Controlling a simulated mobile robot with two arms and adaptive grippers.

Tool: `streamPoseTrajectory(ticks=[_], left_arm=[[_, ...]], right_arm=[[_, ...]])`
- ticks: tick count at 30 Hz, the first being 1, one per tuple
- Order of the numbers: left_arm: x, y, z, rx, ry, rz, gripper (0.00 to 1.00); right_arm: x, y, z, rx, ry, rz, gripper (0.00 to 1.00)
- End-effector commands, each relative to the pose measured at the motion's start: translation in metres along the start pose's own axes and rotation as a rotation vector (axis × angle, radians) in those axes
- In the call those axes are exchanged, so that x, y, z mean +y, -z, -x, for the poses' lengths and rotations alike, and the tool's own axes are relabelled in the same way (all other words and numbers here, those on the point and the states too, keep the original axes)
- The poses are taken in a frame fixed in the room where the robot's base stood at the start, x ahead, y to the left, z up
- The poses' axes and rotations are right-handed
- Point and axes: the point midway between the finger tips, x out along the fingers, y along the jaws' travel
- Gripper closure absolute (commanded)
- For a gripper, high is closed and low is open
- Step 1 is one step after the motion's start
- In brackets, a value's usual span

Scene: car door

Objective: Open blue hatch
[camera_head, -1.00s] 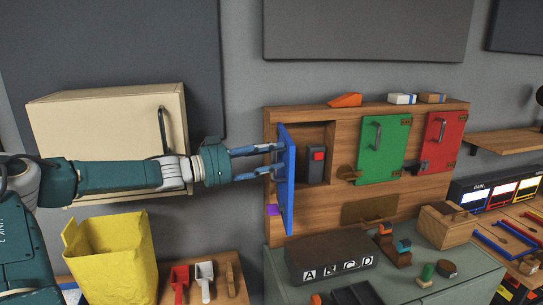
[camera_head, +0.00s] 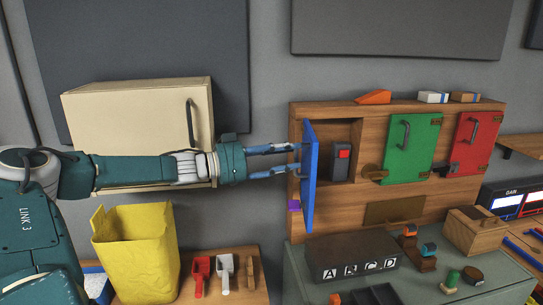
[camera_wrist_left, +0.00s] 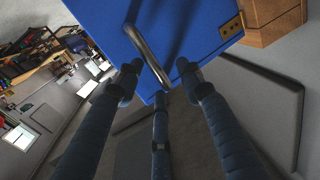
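The blue hatch (camera_head: 310,185) stands swung out from the wooden board, seen nearly edge-on in the head view. The compartment behind it is exposed, with a dark switch box with a red button (camera_head: 341,158) inside. In the left wrist view the blue face (camera_wrist_left: 190,30) fills the top, with its metal handle (camera_wrist_left: 148,55) and a brass hinge. My left gripper (camera_head: 298,159) is at the outer face of the hatch. Its fingers are spread, with the handle's end between the fingertips (camera_wrist_left: 158,76); I cannot tell whether they touch it. My right gripper is not in view.
A green hatch (camera_head: 408,150) and a red hatch (camera_head: 474,145) are closed on the same board. A cream cabinet (camera_head: 140,115) hangs behind my left arm. A yellow bin (camera_head: 135,255) stands below it. A dark ABCD box (camera_head: 352,257) sits below the board.

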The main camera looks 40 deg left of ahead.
Motion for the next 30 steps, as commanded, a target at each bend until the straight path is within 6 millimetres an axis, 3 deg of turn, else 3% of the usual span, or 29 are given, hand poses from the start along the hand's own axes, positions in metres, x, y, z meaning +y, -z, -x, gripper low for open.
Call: streamPoseTrajectory(ticks=[15,30], left_arm=[[0.0,0.005,0.046,0.006,0.001,-0.004,0.63],[0.0,0.005,0.048,0.007,0.001,-0.004,0.63]], right_arm=[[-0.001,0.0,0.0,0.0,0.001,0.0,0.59],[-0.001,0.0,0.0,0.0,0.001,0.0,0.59]])
